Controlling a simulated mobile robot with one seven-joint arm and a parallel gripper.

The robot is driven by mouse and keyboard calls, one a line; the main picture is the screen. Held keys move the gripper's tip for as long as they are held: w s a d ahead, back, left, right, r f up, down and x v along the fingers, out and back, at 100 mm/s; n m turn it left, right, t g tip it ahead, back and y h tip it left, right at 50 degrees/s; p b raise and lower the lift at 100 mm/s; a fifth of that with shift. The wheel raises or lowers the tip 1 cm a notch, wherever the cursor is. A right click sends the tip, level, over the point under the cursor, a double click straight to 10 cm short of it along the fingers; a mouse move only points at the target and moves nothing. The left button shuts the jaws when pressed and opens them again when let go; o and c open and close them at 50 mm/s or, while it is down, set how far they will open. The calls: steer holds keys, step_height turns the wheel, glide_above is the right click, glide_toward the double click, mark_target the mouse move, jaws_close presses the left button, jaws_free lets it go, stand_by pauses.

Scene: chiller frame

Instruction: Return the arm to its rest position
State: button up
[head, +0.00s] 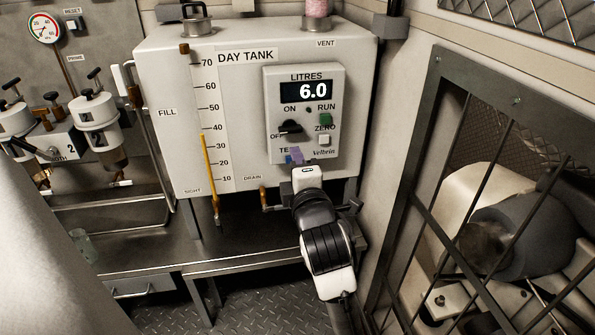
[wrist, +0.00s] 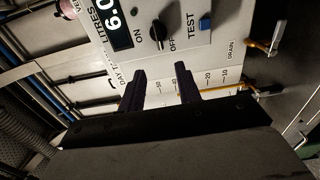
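My gripper (head: 296,156) is in front of the lower edge of the grey control box (head: 272,92) on the day tank (head: 165,70). In the wrist view my gripper (wrist: 160,70) has its two dark purple fingers apart, with nothing between them. The blue TEST button (wrist: 205,25) lies beyond and to the right of the fingers there. In the head view the fingers partly hide the TEST label and button. I cannot tell how far the fingertips are from the box. My arm reaches up from the lower right.
The display (head: 306,91) reads 6.0, above a black knob (head: 290,127) and green RUN button (head: 325,119). A barred guard (head: 425,150) stands close on the right. The drain valve (head: 264,196) and yellow sight tube (head: 209,170) are nearby. Filters (head: 98,115) stand left; a metal bench (head: 130,255) lies below.

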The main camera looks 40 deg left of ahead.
steer(key=shift+s+d, duration=0.2)
steer(key=shift+d, duration=0.05)
stand_by(0.4)
